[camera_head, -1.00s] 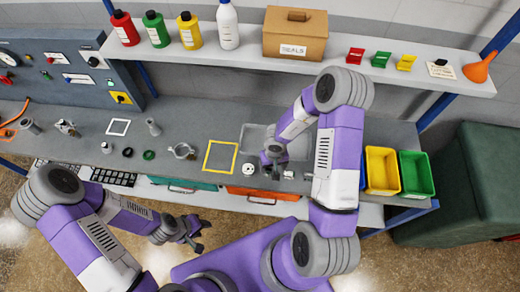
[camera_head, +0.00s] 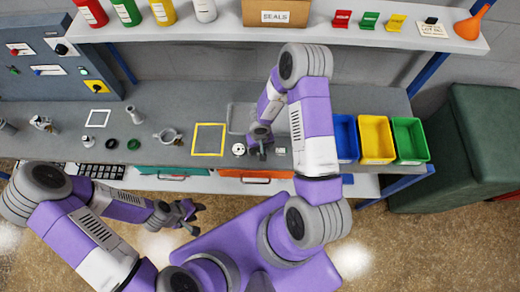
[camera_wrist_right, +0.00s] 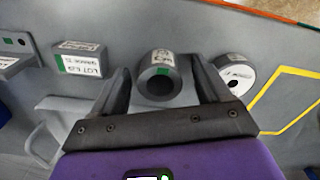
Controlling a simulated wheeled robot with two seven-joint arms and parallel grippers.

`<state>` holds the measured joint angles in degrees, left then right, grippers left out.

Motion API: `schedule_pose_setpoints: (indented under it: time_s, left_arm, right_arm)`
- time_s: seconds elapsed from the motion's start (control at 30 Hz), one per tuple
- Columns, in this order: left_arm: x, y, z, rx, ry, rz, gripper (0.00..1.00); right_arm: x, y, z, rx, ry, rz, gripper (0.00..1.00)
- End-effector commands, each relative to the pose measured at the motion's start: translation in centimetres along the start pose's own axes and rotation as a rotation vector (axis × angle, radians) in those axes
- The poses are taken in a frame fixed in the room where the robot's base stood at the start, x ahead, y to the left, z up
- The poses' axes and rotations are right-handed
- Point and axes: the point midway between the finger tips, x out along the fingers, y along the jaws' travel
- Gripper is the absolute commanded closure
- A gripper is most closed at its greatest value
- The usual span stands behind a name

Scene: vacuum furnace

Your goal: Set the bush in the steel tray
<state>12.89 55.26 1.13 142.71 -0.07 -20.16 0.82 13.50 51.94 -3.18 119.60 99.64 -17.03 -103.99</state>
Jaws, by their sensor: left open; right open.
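A short grey hollow cylinder with a white label and a green mark, which looks like the bush (camera_wrist_right: 157,88), stands on the bench in the right wrist view. My right gripper (camera_head: 258,153) is open, and in the wrist view its fingers (camera_wrist_right: 162,84) show on either side of the bush. I cannot tell whether they touch it. In the head view the gripper mostly hides the bush. The steel tray (camera_head: 233,112) lies just behind the gripper, partly hidden by my right arm; its rim may show in the wrist view. My left gripper (camera_head: 190,215) is open and empty, in front of the bench.
A white round part (camera_wrist_right: 236,77) and a labelled grey block (camera_wrist_right: 80,58) flank the bush. A yellow square outline (camera_head: 208,139) is left of the tray. Blue, yellow (camera_head: 376,138) and green bins stand right. A shelf (camera_head: 300,35) overhangs the back.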

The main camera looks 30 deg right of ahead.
Motion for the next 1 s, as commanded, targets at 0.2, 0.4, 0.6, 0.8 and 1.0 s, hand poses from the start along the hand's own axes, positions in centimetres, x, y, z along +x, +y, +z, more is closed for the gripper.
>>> schedule_pose_setpoints:
  time_s: [0.2, 0.4, 0.6, 0.8, 1.0]
  left_arm:
    - [0.0, 0.0, 0.0, 0.0, 0.0, 0.0, 0.57]
    - [0.0, 0.0, 0.0, 0.0, 0.0, 0.0, 0.57]
    - [0.0, 0.0, 0.0, 0.0, 0.0, 0.0, 0.57]
    - [-0.6, 0.2, 0.0, 0.0, 0.0, 0.0, 0.57]
    - [-2.5, 0.9, 0.1, 0.0, 0.0, 0.0, 0.57]
  right_arm:
    - [-0.1, 0.0, 0.0, 0.0, 0.0, 0.0, 0.54]
    - [-0.1, 0.0, 0.0, 0.0, 0.0, 0.0, 0.85]
    - [-0.1, 0.0, 0.0, 0.0, 0.001, 0.0, 1.0]
    - [-1.1, 0.0, -0.1, 0.001, 0.002, -0.001, 1.0]
    - [-5.1, 0.0, -0.1, 0.003, 0.003, -0.001, 1.0]
